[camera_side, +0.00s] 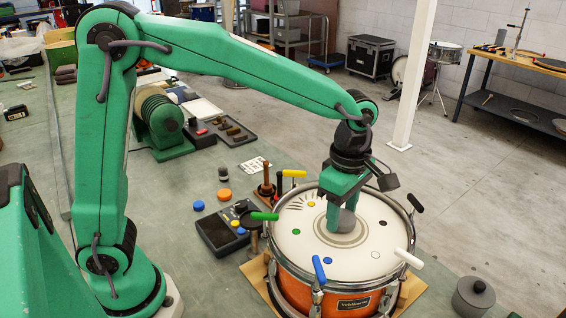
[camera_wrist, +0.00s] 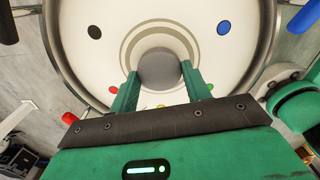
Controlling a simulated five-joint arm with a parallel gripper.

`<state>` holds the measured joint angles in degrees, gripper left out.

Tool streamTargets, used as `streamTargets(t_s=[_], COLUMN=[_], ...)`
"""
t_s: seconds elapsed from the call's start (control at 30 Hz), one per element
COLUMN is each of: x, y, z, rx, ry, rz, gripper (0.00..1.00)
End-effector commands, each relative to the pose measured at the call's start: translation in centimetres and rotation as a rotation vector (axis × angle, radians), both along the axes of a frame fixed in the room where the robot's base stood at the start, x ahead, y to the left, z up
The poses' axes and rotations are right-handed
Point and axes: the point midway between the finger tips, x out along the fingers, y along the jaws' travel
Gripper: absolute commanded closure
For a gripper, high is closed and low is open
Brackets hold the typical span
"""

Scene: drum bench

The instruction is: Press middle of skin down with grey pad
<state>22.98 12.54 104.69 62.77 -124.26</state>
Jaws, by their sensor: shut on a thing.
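The drum (camera_side: 335,287) has an orange shell and stands upright on a wooden board. Its white skin (camera_side: 289,245) faces up, with grey rings around its middle and several coloured dots near the rim. My gripper (camera_side: 338,222) is over the middle of the skin, fingers pointing down. It is shut on the grey pad (camera_side: 348,221), a rounded grey piece that also shows between the fingers in the wrist view (camera_wrist: 159,69). The pad is at or just above the ringed middle; I cannot tell whether it touches the skin.
Coloured key handles stand around the rim: green (camera_side: 265,216), blue (camera_side: 319,269), white (camera_side: 409,259), yellow (camera_side: 294,173) and black (camera_side: 415,203). A black device (camera_side: 220,231) with buttons lies left of the drum. A grey lidded pot (camera_side: 473,297) stands at right.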

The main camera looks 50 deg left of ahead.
Motion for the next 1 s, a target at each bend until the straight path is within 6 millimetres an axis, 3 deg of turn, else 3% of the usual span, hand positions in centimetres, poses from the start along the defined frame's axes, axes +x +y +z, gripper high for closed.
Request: streamTargets(t_s=[1.0], x=[0.0], y=[0.0], z=[-1.0], rx=[0.000], ry=[0.000], rz=[0.000], gripper=[0.78])
